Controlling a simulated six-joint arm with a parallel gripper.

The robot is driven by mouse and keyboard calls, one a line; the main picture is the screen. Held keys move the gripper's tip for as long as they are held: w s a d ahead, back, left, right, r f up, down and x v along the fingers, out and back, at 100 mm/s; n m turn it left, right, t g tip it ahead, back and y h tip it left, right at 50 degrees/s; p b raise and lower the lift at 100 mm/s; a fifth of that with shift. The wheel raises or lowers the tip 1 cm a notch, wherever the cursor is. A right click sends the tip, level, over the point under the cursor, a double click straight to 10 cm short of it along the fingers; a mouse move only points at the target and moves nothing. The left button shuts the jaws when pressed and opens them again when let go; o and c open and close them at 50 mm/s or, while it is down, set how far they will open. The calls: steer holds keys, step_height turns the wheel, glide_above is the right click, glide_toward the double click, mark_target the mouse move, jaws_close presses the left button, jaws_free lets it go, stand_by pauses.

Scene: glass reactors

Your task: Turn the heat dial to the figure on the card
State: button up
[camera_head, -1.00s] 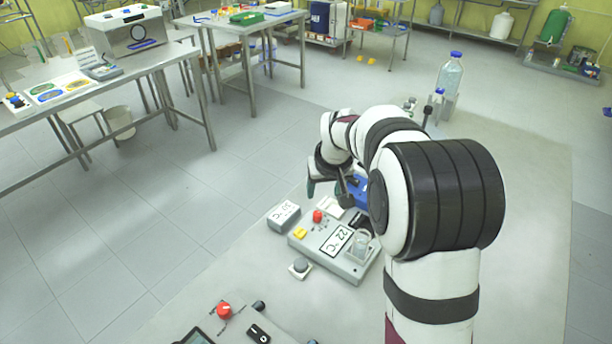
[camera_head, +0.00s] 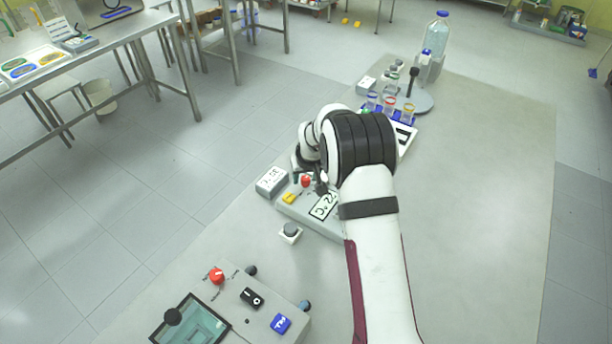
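A grey unit (camera_head: 292,209) with a slanted display (camera_head: 324,205) sits on the bench mat. The display seems to read 22 °C. A small red knob (camera_head: 306,181) on the unit looks like the heat dial; its pointer setting is too small to read. My gripper (camera_head: 311,179) is low over the unit, with dark fingers close around or beside the red knob. I cannot tell whether they touch it or how far apart they are. A grey block with a white card (camera_head: 271,179) stands just left of the unit. The card shows a °C figure, too small to read surely.
A yellow piece (camera_head: 289,197) is on the unit beside the knob. A round dark button (camera_head: 291,230) stands in front. A control panel (camera_head: 240,325) with another red knob (camera_head: 216,276) is nearer. Bottles in a blue rack (camera_head: 390,110) stand behind. The right mat is clear.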

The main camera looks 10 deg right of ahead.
jaws_close()
steer(key=m+h, duration=0.1)
steer(key=m, duration=0.2)
steer(key=shift+a+m, duration=0.15)
steer(key=shift+m, duration=0.25)
steer(key=shift+m+g+h, duration=0.6)
steer(key=shift+m+h, duration=0.3)
steer(key=shift+m, duration=1)
steer(key=shift+o, duration=1.3)
jaws_free()
